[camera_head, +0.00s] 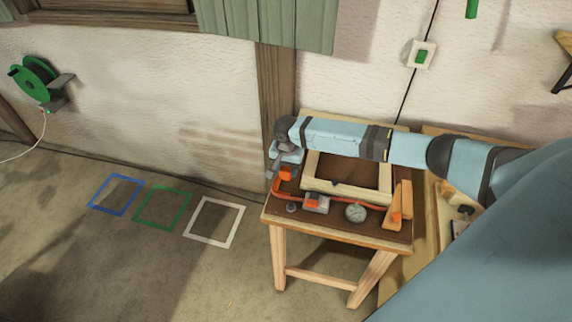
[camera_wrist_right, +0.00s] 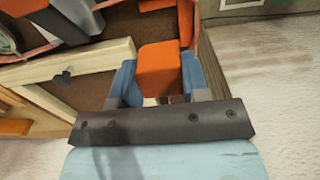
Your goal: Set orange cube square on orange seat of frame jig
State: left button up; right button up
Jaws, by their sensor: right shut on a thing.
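My right gripper (camera_head: 284,165) reaches over the left end of the wooden bench and is shut on the orange cube (camera_head: 286,174). In the right wrist view the cube (camera_wrist_right: 160,68) sits between the two blue fingers of the gripper (camera_wrist_right: 158,85). The pale wooden frame jig (camera_head: 330,191) lies on the bench top, partly covered by my arm; its edge (camera_wrist_right: 100,62) shows beside the cube in the wrist view. I cannot tell which orange part is the seat, or whether the cube touches anything below. My left gripper is out of view.
A red-orange bent strip (camera_head: 277,192) runs along the bench's front left. A grey block with an orange patch (camera_head: 316,204), a round dial (camera_head: 356,212) and an orange wedge-shaped piece (camera_head: 398,208) stand near the front edge.

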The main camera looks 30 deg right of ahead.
jog(key=b, duration=0.5)
send_over(287, 188)
jog(key=shift+w+f, duration=0.15)
jog(key=shift+f, duration=2.6)
jog(key=shift+f, duration=0.25)
jog(key=shift+f, duration=0.55)
jog(key=o, duration=1)
jog(key=shift+s, duration=0.3)
jog(key=shift+a, duration=0.1)
